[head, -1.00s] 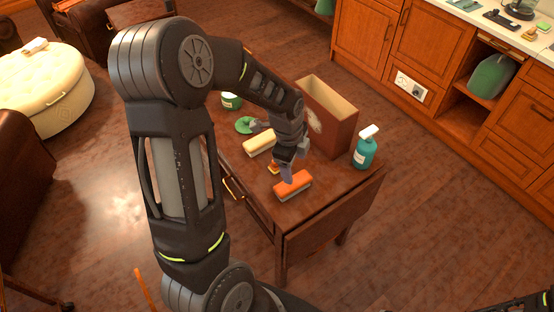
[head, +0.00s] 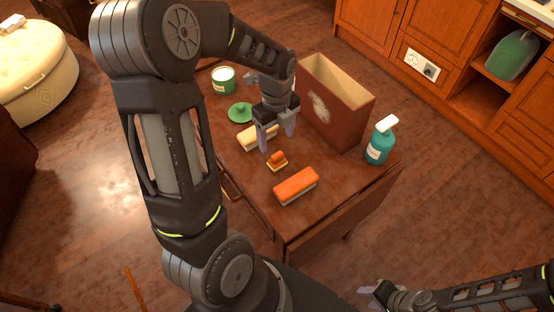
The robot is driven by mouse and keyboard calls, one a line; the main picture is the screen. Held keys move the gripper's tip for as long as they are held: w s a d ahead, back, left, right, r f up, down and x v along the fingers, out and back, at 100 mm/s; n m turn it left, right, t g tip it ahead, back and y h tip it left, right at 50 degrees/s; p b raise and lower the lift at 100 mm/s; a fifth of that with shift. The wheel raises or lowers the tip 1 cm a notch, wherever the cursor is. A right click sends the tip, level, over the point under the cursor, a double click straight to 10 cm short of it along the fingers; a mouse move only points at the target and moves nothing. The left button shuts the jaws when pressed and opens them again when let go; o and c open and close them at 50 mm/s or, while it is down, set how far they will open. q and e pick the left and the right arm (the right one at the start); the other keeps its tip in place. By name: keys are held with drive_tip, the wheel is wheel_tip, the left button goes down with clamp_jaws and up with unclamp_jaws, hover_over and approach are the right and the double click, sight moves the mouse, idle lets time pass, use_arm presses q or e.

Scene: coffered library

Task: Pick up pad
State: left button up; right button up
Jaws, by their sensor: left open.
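A small orange and yellow piece (head: 277,161) lies on the wooden table; it may be the pad, but I cannot tell for sure. A larger orange block with a grey underside (head: 297,186) lies nearer the table's front edge. A cream block (head: 250,139) lies behind, partly hidden by my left gripper. My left gripper (head: 276,139) is open, pointing down above the table, just behind the small piece, with nothing seen between its fingers. My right gripper (head: 372,293) is low at the lower right, away from the table; its jaws are too unclear to judge.
A tall open brown box (head: 342,118) stands right of my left gripper, and a teal pump bottle (head: 380,143) stands at the table's right. A green round item (head: 240,112) and a green can (head: 223,80) are at the back left. The table's front corner is clear.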

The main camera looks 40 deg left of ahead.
sight(277, 153)
use_arm(q)
drive_tip(key=shift+w+a+f, duration=0.1)
drive_tip(key=shift+w+f, duration=0.05)
drive_tip(key=shift+f, duration=0.3)
drive_tip(key=shift+f, duration=1.25)
drive_tip(key=shift+s+d+f+p, duration=0.1)
drive_tip(key=shift+d+f+p, duration=0.1)
drive_tip(key=shift+f, duration=1.1)
drive_tip(key=shift+s+d+f+p, duration=0.1)
drive_tip(key=shift+f+p, duration=0.05)
drive_tip(key=shift+f, duration=1.15)
